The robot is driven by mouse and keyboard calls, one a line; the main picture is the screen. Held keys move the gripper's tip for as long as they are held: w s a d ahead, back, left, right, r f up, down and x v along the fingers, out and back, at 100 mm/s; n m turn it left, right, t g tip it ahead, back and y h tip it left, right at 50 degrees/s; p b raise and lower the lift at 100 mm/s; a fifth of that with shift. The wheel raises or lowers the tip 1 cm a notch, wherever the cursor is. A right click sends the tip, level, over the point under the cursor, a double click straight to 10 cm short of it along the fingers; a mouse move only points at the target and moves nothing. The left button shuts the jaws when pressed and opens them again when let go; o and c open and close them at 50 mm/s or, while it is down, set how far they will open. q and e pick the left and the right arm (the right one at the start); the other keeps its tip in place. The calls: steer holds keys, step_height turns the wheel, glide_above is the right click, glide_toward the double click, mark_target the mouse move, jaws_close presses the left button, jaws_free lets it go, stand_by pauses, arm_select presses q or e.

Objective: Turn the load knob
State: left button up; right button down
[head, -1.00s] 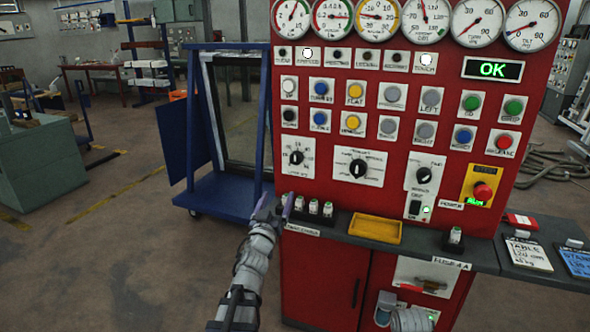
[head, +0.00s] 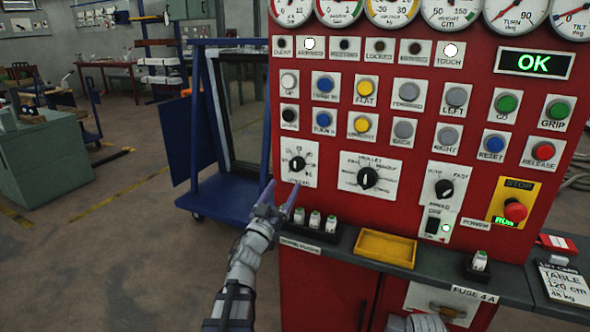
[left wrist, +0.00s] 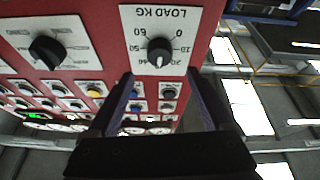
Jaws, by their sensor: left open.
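The load knob (head: 297,164) is a black dial with a white mark on a white plate, at the left of the red panel. In the left wrist view its plate reads LOAD KG, and the knob (left wrist: 160,52) sits ahead of my fingertips, slightly above the gap between them. My left gripper (head: 281,195) is open and empty, just below and left of the knob, apart from it. Its two fingers also show in the left wrist view (left wrist: 162,85). My right gripper is not in view; part of a grey arm link shows at the bottom.
A second black knob (head: 367,177) is to the right of the load knob. Below are small fuses (head: 315,219) on a ledge and a yellow tray (head: 386,247). Rows of buttons and a red stop button (head: 515,209) fill the panel. A blue cart (head: 228,196) stands at left.

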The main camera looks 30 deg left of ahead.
mark_target(295, 167)
arm_select(q)
steer(key=p+x, duration=0.3)
steer(key=x, duration=0.5)
steer(key=shift+s+f, duration=0.1)
jaws_close()
stand_by(0.5)
